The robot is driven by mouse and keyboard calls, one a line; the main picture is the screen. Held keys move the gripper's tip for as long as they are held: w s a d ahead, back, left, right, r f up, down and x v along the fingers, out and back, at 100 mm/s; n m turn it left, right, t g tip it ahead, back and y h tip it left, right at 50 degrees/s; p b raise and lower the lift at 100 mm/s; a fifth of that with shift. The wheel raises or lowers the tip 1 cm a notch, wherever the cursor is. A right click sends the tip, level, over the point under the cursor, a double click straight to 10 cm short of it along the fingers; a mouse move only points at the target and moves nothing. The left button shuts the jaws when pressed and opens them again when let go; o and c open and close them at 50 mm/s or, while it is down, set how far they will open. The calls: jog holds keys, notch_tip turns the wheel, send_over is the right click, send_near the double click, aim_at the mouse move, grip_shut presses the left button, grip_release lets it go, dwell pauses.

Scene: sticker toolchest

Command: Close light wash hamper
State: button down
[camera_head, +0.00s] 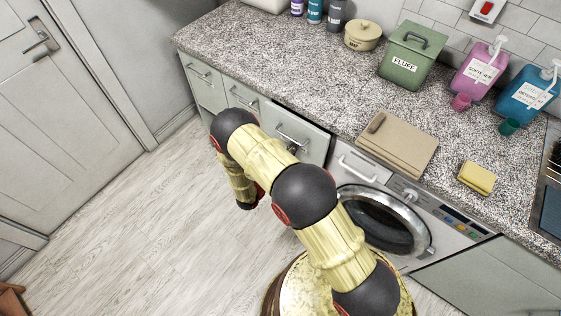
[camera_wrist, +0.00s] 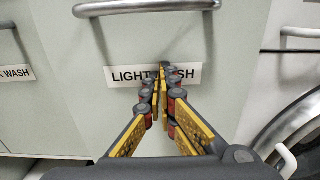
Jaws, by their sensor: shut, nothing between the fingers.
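The light wash hamper (camera_wrist: 140,40) fills the middle of the wrist view, a pale grey-green front with a metal bar handle above and a white label. My gripper (camera_wrist: 163,78) is shut and empty, its fingertips over the middle of the label and hiding some letters. I cannot tell whether the tips touch the panel. In the head view the hamper front (camera_head: 312,138) stands out under the counter, with a dark gap along its top edge, so it is partly open. My arm covers its lower part, and my gripper is not clearly visible there.
Another hamper (camera_wrist: 30,110) with a label ending in WASH is at left. A washing machine with a round glass door (camera_head: 385,222) stands ajar to the right, close to my arm. The speckled countertop (camera_head: 290,75) lies above. The floor (camera_head: 150,230) at left is clear.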

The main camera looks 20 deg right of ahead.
jog(key=shift+x, duration=2.35)
jog(key=shift+w, duration=0.1)
jog(key=shift+r, duration=0.1)
jog(key=p+v, duration=0.1)
jog(key=v, duration=1.3)
jog(key=shift+a, duration=0.1)
